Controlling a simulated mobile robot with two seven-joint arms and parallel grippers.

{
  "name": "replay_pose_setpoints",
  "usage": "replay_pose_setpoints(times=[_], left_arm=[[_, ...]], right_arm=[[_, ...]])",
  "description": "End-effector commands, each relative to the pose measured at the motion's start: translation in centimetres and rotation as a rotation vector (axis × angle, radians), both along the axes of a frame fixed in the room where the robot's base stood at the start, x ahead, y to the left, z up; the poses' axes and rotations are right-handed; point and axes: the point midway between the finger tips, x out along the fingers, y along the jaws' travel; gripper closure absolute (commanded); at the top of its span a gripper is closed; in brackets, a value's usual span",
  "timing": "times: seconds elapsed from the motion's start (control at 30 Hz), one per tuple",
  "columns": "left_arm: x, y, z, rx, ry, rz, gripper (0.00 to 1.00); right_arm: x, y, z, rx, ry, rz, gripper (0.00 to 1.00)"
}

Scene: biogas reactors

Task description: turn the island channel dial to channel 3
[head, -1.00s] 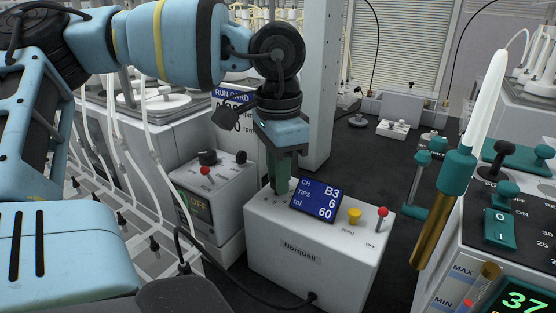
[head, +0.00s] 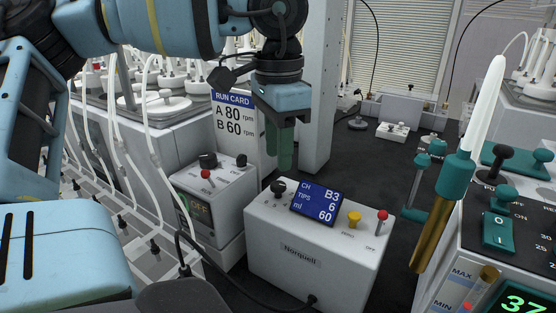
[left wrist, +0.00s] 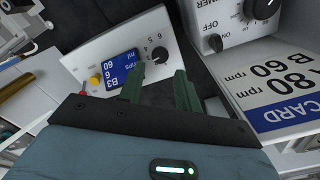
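The dial is a black knob (head: 278,187) on the top left of a white box (head: 300,255) labelled Nonpuell. In the left wrist view the knob (left wrist: 160,54) has the numbers 5 and 6 beside it; I cannot tell where it points. The box's blue display (head: 316,203) reads CH B3, TIPS 6, ml 60. My left gripper (head: 281,160) hangs above and behind the knob, clear of it. In the left wrist view its two green fingers (left wrist: 160,88) are apart with nothing between them. My right gripper is not in view.
A yellow button (head: 354,218) and a red-tipped toggle (head: 382,215) are right of the display. A white-tipped teal tool (head: 458,170) stands at right.

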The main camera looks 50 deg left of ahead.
Motion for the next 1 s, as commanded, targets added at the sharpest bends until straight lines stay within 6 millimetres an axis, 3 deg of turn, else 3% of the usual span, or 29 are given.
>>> replay_pose_setpoints(times=[0.1, 0.27, 1.0], left_arm=[[0.0, 0.0, 1.6, 0.001, -0.003, 0.001, 0.66], [0.0, 0.0, 2.4, 0.002, -0.001, 0.000, 0.66], [0.0, 0.0, 2.4, 0.001, 0.000, -0.001, 0.66]], right_arm=[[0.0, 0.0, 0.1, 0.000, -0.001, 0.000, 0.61], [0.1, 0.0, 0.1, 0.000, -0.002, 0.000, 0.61], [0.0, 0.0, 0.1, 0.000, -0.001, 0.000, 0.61]])
